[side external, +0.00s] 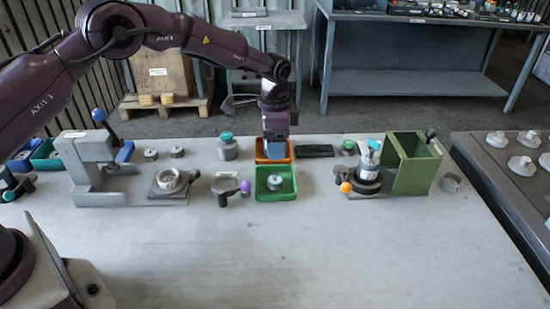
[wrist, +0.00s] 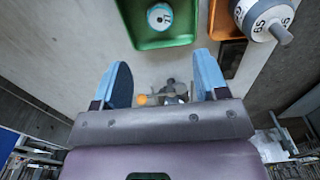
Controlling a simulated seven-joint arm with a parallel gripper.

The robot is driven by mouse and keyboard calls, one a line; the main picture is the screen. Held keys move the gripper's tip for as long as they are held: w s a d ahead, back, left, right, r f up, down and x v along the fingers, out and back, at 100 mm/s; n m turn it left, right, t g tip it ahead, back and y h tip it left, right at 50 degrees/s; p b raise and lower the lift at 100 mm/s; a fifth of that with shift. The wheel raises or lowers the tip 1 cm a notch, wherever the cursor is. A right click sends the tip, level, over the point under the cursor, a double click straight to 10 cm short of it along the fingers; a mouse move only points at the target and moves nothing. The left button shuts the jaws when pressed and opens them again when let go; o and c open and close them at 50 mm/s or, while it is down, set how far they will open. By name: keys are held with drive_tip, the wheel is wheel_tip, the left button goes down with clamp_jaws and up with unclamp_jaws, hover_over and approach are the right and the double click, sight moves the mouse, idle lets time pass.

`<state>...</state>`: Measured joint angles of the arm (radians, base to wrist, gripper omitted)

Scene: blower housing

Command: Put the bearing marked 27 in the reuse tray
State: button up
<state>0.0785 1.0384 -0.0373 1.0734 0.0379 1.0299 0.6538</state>
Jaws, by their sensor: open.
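A small round bearing (side external: 275,182) lies in the green tray (side external: 289,194). In the wrist view the bearing (wrist: 160,17) has a pale face with a mark that seems to end in 7, inside the green tray (wrist: 143,42). A grey cylindrical part with a shaft (wrist: 262,14), marked with numbers like 65, is at the orange tray (wrist: 222,27). My gripper (side external: 274,151) hangs over the orange tray (side external: 286,158), its blue fingers hiding part of it. In the wrist view my gripper (wrist: 161,80) is open with nothing between its fingers. No tray label is readable.
A grey press (side external: 92,165) stands at left beside a fixture with a ring (side external: 168,182). A green housing (side external: 414,165) stands at right. The table's front is clear.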

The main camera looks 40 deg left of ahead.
drive_tip(key=s+a+r+n+t, duration=0.1)
drive_tip(key=s+r+n, duration=0.1)
drive_tip(key=s+r, duration=0.65)
drive_tip(key=s+a+r+n+t, duration=0.2)
drive_tip(key=s+r, duration=0.1)
drive_tip(key=r, duration=1)
drive_tip(key=s+a+r+n+t, duration=0.1)
drive_tip(key=s+n, duration=0.1)
drive_tip(key=s, duration=0.9)
drive_tip(key=s+a+n+t, duration=0.1)
drive_tip(key=s+n, duration=0.1)
drive_tip(key=s, duration=1)
drive_tip(key=shift+a+r+n+t, duration=0.15)
drive_tip(key=shift+r+n+t, duration=0.15)
drive_tip(key=shift+r+n, duration=0.1)
